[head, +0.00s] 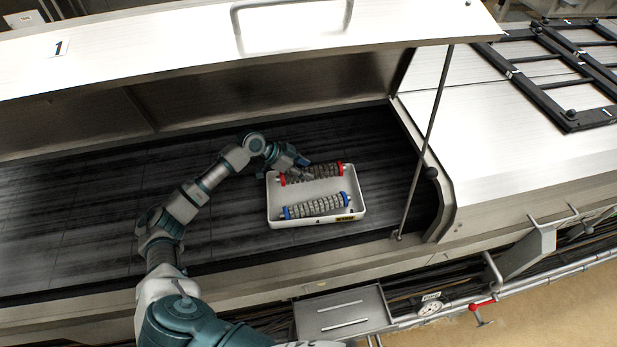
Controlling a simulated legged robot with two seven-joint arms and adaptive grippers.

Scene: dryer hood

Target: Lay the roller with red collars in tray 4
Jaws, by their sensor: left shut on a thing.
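The roller with red collars (328,172) is at the far side of the white tray 4 (318,222), over or in the tray; whether it rests on the tray floor I cannot tell. A roller with blue collars (316,206) lies in the near half of the same tray. The tray has a "4" on its near wall and a yellow label. My left gripper (306,175) is shut on the red-collared roller, left of its middle, and hides part of it. My right gripper is not in view.
The tray stands on a dark slatted bed (90,210) under a raised metal hood (150,45) marked 1. A thin prop rod (427,145) stands right of the tray. Black frames (560,75) lie on the right cover.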

